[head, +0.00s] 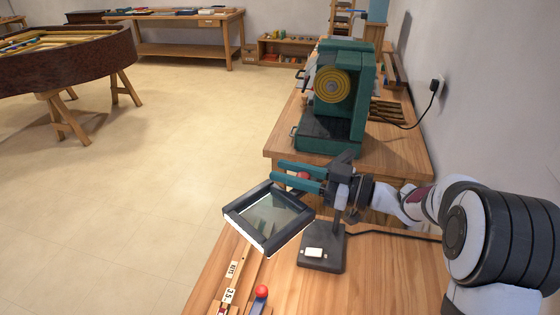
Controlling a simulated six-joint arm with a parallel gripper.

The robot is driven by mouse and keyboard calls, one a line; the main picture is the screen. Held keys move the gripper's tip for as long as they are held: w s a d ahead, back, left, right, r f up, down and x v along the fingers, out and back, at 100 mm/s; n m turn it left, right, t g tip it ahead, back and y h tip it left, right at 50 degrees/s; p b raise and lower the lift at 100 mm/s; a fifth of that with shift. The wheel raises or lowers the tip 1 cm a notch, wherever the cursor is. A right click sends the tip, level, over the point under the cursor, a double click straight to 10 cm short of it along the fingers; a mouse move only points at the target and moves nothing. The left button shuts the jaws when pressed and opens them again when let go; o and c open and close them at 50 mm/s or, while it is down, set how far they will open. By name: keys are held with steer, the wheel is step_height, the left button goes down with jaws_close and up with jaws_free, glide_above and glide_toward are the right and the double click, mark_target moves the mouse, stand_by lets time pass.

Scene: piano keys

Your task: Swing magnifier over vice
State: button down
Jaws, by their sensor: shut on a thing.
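The magnifier (268,218) is a square lens in a dark frame, tilted, with a lit white lower edge. It hangs over the left edge of the near wooden bench. A dark base (322,250) with a pale switch stands on the bench to its right. My gripper (274,171), with two teal fingers, is just above and behind the lens frame. I cannot pick out a vice for certain.
A green machine (335,95) with a yellow disc stands on the bench behind. A red-topped blue peg (261,296) and labelled wooden strips (231,272) lie at the near bench's left edge. A dark cable crosses behind the base. The bench's middle front is clear.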

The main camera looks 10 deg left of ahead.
steer(key=shift+s+d+n+g, duration=0.7)
steer(key=shift+d+n+g, duration=0.15)
steer(key=shift+g, duration=0.35)
steer(key=shift+d, duration=0.1)
steer(key=c, duration=0.6)
jaws_free()
steer(key=d, duration=1.5)
steer(key=shift+s+d, duration=0.25)
steer(key=shift+d, duration=0.15)
